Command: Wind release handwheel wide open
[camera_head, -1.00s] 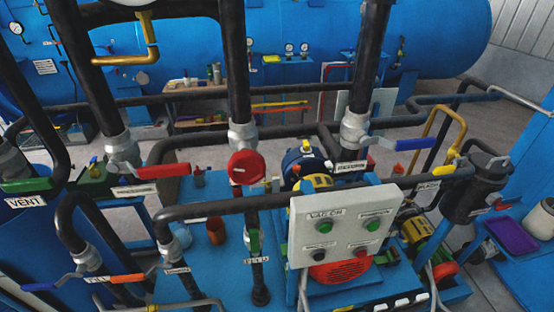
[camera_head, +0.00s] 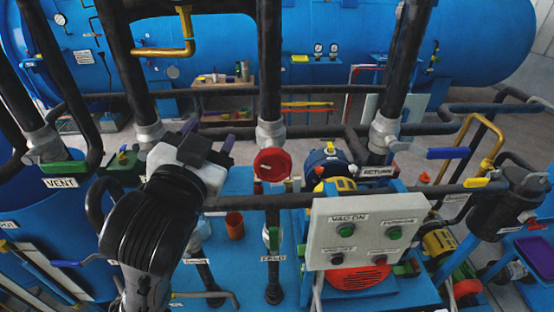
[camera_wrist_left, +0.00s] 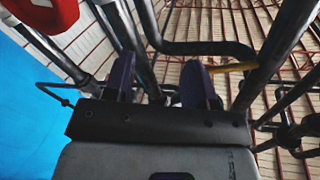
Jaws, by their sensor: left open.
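The red round handwheel (camera_head: 272,164) sits on the middle vertical black pipe, just below a grey flange. No label is readable on it. My left gripper (camera_head: 208,137) is up and to the left of the handwheel, apart from it. Its purple fingers are spread with nothing between them, which also shows in the left wrist view (camera_wrist_left: 158,80). A red part (camera_wrist_left: 42,14) is cut off at the top left of the wrist view; I cannot tell whether it is the handwheel. My right gripper is not in view.
A white button panel (camera_head: 364,235) stands right of the handwheel, with a horizontal black pipe (camera_head: 295,201) below the wheel. Vertical pipes rise close around my left gripper.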

